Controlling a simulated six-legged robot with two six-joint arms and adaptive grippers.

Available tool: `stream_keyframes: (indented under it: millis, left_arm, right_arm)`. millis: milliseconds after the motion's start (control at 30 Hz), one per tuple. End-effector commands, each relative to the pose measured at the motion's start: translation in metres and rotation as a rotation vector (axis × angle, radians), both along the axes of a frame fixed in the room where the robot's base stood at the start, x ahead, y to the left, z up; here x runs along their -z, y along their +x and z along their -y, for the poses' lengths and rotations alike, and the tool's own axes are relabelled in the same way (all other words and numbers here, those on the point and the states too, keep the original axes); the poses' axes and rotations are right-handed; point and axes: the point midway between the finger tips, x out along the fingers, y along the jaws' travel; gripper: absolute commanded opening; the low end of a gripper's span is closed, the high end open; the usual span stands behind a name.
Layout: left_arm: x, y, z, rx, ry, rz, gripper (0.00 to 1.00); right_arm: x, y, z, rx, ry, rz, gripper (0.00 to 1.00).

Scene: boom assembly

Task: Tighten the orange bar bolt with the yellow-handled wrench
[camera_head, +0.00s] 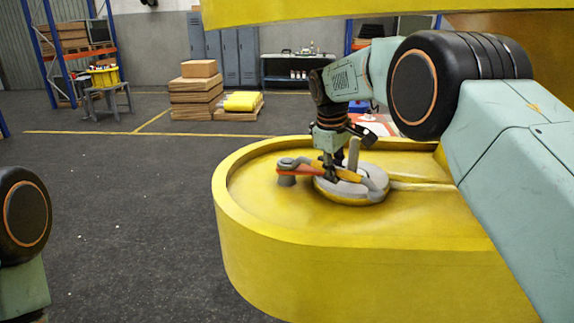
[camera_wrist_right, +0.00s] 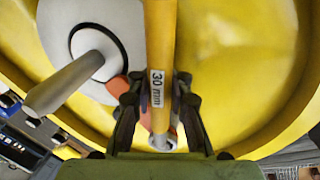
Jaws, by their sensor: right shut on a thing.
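The yellow-handled wrench (camera_head: 355,177) lies across the recessed top of a large yellow boom part (camera_head: 340,262). In the right wrist view its yellow handle (camera_wrist_right: 160,40), labelled 30 mm, runs between my fingers. My right gripper (camera_head: 329,176) is shut on this handle; its fingers also show in the right wrist view (camera_wrist_right: 155,105). The orange bar (camera_head: 297,171) lies just left of my fingers, close to a short grey post (camera_head: 286,180). The bolt cannot be clearly told apart, nor whether the wrench is seated on it. My left gripper is out of view.
A grey upright pin (camera_head: 353,152) stands on a round grey disc (camera_head: 340,194) beside my right gripper. The boom part's raised yellow rim (camera_head: 232,205) surrounds the recess. A yellow beam (camera_head: 300,10) hangs overhead. Boxes (camera_head: 196,90) stand far behind; the floor at left is open.

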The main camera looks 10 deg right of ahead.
Motion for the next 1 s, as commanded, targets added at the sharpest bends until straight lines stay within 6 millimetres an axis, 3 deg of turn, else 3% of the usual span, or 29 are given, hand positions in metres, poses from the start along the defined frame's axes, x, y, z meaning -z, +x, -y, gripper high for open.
stream_keyframes:
  millis: [1000]
  left_arm:
    - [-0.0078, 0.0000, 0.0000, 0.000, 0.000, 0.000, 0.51]
  right_arm:
    - [-0.0008, -0.0059, -0.0076, 0.070, 0.002, 0.000, 0.00]
